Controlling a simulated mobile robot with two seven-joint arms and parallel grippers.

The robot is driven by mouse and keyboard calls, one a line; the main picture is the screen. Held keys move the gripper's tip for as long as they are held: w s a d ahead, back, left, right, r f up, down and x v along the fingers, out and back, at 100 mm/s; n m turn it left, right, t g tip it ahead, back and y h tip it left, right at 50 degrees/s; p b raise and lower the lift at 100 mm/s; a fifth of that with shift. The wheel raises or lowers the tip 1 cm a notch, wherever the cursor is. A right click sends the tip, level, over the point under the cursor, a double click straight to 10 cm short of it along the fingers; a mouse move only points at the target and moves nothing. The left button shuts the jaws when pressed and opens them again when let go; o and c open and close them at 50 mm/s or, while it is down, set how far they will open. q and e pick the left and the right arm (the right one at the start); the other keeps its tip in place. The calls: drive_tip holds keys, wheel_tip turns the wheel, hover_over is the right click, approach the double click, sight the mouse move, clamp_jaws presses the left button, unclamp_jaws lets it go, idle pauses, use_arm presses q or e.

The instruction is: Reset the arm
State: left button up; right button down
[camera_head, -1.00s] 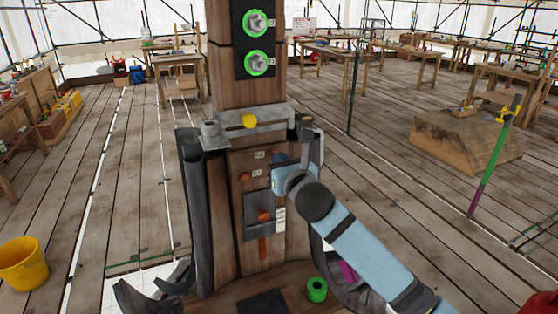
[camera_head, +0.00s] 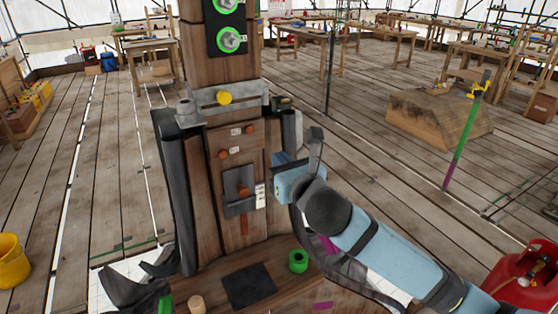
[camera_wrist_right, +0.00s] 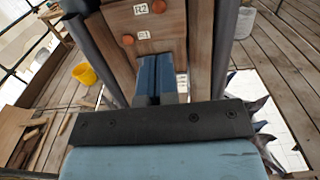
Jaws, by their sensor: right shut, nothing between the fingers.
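My right arm (camera_head: 390,255) comes in from the lower right in the head view, light blue with dark joints. Its gripper (camera_head: 280,170) is beside the right edge of the wooden post (camera_head: 219,66). The shut blue fingers (camera_wrist_right: 157,77) show in the right wrist view with nothing between them, below the orange pegs marked R1 (camera_wrist_right: 144,34) and R2 (camera_wrist_right: 128,40) on the post's panel. The panel's grey plate (camera_head: 237,205) carries an orange-brown handle. I cannot tell whether the fingers touch the post. My left gripper is not in view.
A metal bracket with a yellow knob (camera_head: 224,97) crosses the post. A green ring (camera_head: 298,261) and a dark pad (camera_head: 249,286) are at its base. A red container (camera_head: 525,276) stands lower right, a yellow bucket (camera_head: 10,261) lower left.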

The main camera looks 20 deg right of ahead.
drive_tip(key=s+f+m+g+p, duration=0.1)
drive_tip(key=s+f+m, duration=0.2)
drive_tip(key=f+m, duration=0.4)
drive_tip(key=s+f+m+g+y+p, duration=0.1)
drive_tip(key=s+f+m+g, duration=0.1)
drive_tip(key=s+f+m, duration=0.35)
drive_tip(key=s+f+m+g, duration=0.1)
drive_tip(key=s+f+m, duration=0.1)
drive_tip(key=f+m, duration=0.6)
drive_tip(key=s+d+f+m+g+h+p, duration=0.1)
drive_tip(key=s+d+f+m+g+p, duration=0.1)
drive_tip(key=s+f+m, duration=1.2)
drive_tip(key=s+d+f, duration=0.1)
drive_tip(key=s+f, duration=0.1)
drive_tip(key=s, duration=0.1)
drive_tip(key=shift+d+m+g, duration=0.15)
drive_tip(key=shift+m+g, duration=0.15)
drive_tip(key=shift+m, duration=0.05)
